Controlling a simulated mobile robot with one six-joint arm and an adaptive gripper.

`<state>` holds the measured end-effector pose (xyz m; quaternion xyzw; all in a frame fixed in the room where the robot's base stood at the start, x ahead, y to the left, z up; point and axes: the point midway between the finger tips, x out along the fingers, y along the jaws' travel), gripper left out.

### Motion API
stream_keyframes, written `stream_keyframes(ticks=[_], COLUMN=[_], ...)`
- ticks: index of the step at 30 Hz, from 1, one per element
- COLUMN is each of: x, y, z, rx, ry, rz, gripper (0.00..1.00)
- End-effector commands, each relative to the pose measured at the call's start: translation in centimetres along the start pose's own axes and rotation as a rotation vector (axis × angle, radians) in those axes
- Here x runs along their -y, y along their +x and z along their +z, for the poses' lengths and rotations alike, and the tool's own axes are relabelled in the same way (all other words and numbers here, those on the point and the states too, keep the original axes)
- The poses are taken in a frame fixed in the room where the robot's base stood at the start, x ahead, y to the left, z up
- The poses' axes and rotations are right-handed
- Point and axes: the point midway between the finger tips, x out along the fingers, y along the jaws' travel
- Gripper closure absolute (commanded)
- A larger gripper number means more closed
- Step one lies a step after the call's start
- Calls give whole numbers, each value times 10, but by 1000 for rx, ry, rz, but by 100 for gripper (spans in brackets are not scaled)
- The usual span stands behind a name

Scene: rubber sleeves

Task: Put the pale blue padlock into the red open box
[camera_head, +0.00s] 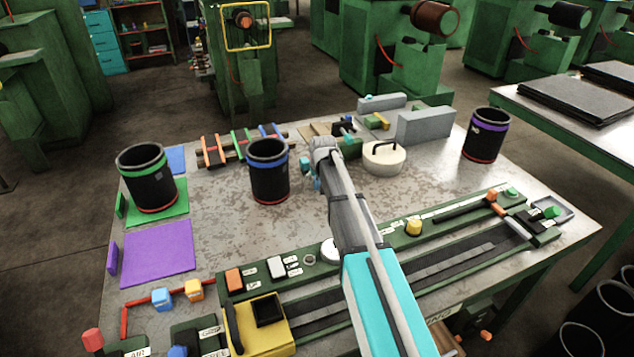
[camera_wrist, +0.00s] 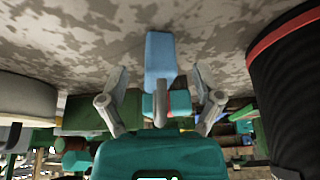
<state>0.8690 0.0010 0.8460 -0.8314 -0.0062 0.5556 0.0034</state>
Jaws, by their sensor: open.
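My gripper (camera_wrist: 162,82) is open in the wrist view, with its two grey fingers apart on either side of a pale blue block (camera_wrist: 160,54). The block looks like the padlock, but its lower part is hidden by a teal and grey part in front. I cannot make out a red open box in either view.
Black bins with green (camera_head: 150,182), blue (camera_head: 268,178) and purple (camera_head: 487,138) bands stand on the table (camera_head: 225,215). A cream lidded pot (camera_head: 384,162) is right of my gripper, with grey blocks (camera_head: 425,126) behind. A green rail panel (camera_head: 460,218) lines the front.

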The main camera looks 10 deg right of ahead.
Motion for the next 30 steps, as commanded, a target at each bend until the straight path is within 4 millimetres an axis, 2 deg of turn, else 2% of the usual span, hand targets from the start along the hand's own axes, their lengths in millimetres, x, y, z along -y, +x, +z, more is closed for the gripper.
stream_keyframes(ticks=[7, 20, 30], x=[0, 1, 1], y=[0, 0, 0], z=[0, 0, 0], rx=[0, 0, 0], ry=[0, -1, -1], rz=[0, 0, 0], gripper=[19, 99, 100])
